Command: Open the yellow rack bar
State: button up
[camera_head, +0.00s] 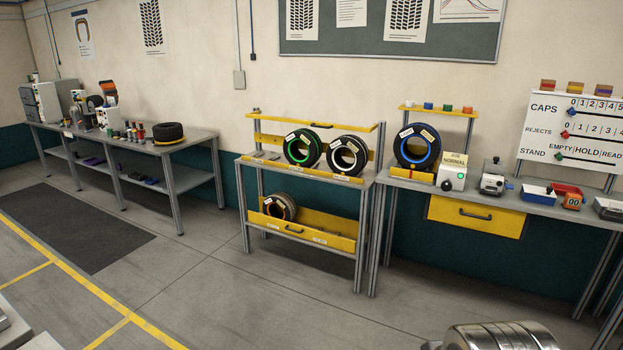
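The rack (246,175) stands left of centre, with tyres on two levels. A yellow bar (300,122) runs across its top, above a green-ringed tyre (303,148) and a white-ringed tyre (347,155). My gripper is not in view.
A bench (560,210) at right holds a blue-ringed tyre (416,147), a white box (453,178), trays and a yellow drawer (475,215). A long bench (190,143) is at left. The floor (200,285) before the rack is clear. Rounded metal shows at bottom right.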

aim_at(305, 121)
jog(key=u, duration=0.1)
jog(key=i, duration=1.7)
jog(key=u, duration=0.4)
jog(key=i, duration=2)
jog(key=u, duration=0.3)
